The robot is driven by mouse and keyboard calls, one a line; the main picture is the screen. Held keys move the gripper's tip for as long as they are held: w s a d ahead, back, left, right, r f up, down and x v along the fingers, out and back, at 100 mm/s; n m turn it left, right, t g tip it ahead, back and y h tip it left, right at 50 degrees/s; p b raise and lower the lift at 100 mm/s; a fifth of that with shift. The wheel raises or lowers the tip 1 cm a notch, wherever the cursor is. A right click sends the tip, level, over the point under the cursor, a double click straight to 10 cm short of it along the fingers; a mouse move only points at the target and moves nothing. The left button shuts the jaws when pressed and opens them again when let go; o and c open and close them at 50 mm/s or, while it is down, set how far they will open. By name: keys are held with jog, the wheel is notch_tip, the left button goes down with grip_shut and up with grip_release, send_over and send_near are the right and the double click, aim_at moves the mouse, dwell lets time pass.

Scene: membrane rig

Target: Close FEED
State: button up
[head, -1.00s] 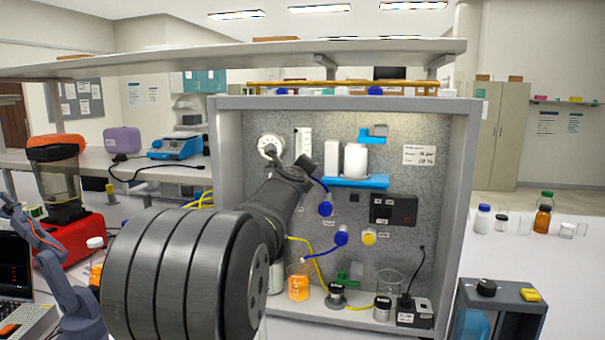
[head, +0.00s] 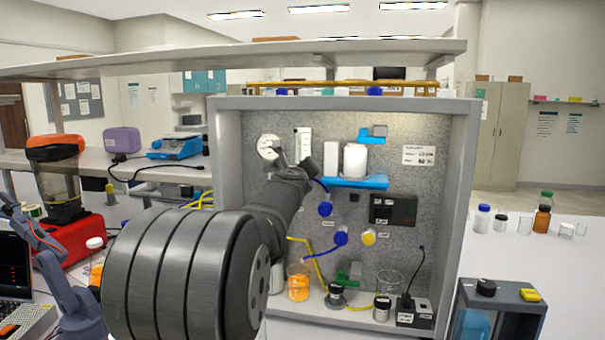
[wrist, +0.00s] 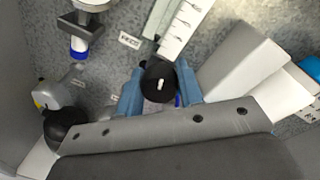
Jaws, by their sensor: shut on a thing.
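A round black knob (wrist: 158,78) with a short white mark on its face sits between the two blue fingers of my gripper (wrist: 160,88) in the wrist view. The fingers are shut on its sides. The white mark runs nearly upright in that view. A small label (wrist: 130,40) is on the grey panel just above and left of the knob; its print is too blurred to read surely, so I cannot confirm it says FEED. In the head view my arm hides the knob on the left part of the panel (head: 400,160).
A gauge (head: 267,147) and a white scale strip (head: 303,140) are close to my gripper. A blue shelf (head: 357,182) with white containers is to the right. Blue fittings (head: 325,208) with tubing hang below. Beakers, one holding orange liquid (head: 298,287), stand on the rig floor.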

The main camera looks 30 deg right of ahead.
jog(key=shift+f, duration=0.1)
jog(key=o, duration=1)
jog(key=shift+c, duration=0.2)
jog(key=v, duration=1.7)
jog(key=shift+s+a, duration=0.15)
jog(key=shift+s, duration=0.05)
